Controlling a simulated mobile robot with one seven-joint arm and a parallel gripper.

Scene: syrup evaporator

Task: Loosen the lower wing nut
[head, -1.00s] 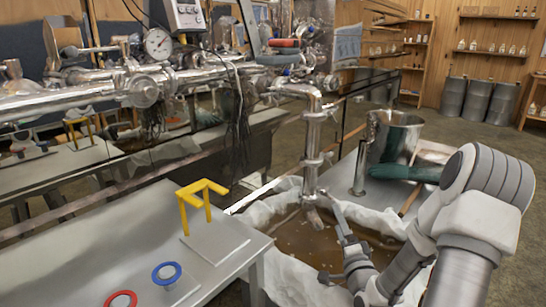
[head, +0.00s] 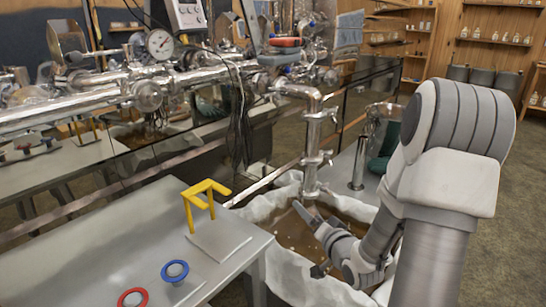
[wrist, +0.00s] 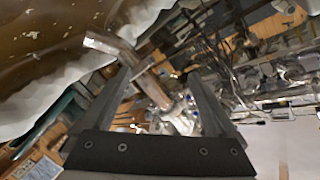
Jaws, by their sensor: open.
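A shiny vertical drain pipe (head: 312,135) hangs from the steel pipework over a basin. It carries an upper clamp (head: 318,115) and a lower clamp (head: 314,160); a small part sticking out right of the lower one looks like the lower wing nut (head: 329,157), too small to make out clearly. My gripper (head: 306,212) is low, near the pipe's bottom end and below the lower clamp. In the wrist view my gripper (wrist: 162,75) is open, and the pipe (wrist: 128,62) shows between its fingers. I cannot tell contact, and nothing appears gripped.
The white-lined basin (head: 290,268) holds brown liquid under the pipe. A steel table (head: 110,240) at left bears a yellow stand (head: 205,200), a blue ring (head: 175,270) and a red ring (head: 132,298). A metal cylinder (head: 358,165) stands behind the pipe, near my arm.

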